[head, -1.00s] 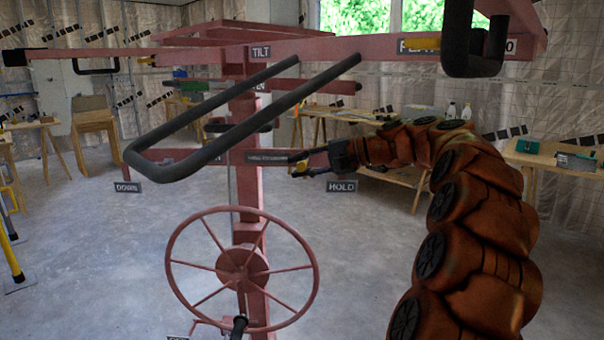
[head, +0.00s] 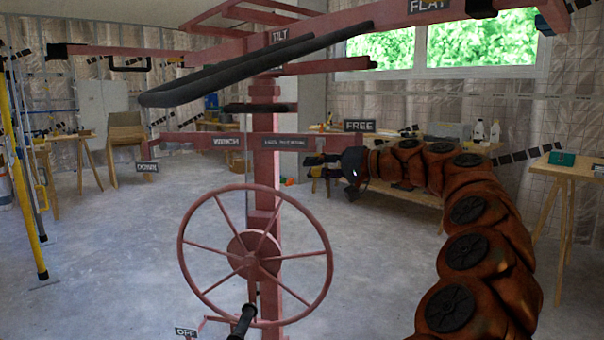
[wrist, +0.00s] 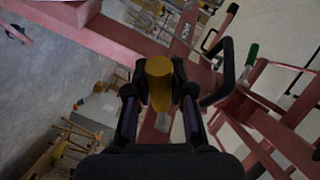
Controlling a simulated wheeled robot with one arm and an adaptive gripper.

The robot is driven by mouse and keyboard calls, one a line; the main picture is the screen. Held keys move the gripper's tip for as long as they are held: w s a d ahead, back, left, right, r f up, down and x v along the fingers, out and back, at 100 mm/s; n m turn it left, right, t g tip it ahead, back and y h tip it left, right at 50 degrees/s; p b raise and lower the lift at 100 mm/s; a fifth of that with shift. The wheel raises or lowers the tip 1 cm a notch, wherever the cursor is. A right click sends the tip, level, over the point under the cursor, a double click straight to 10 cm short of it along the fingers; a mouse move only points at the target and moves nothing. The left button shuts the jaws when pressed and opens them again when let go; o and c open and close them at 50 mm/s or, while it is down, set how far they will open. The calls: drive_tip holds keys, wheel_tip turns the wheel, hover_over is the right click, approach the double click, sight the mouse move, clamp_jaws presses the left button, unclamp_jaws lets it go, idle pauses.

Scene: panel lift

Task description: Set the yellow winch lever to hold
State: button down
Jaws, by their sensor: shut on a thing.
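The yellow winch lever (wrist: 159,82) shows in the wrist view as a yellow grip between my two dark fingers. My gripper (wrist: 160,98) is shut on it. In the head view my gripper (head: 316,166) is just right of the red post, below the right end of the crossbar marked WINCH (head: 227,142). The lever is hard to make out there. A FREE sign (head: 360,126) stands above my gripper. No HOLD sign is visible now.
A large red handwheel (head: 255,258) stands low in front of the post. A long black bar handle (head: 250,72) and a red upper beam (head: 390,38) extend above my arm. Tables (head: 560,170) stand along the walls. Open floor (head: 110,250) lies at the left.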

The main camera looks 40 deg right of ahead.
drive_tip(key=shift+f, duration=0.15)
idle(0.3)
drive_tip(key=c, duration=1)
unclamp_jaws()
drive_tip(key=v, duration=1.2)
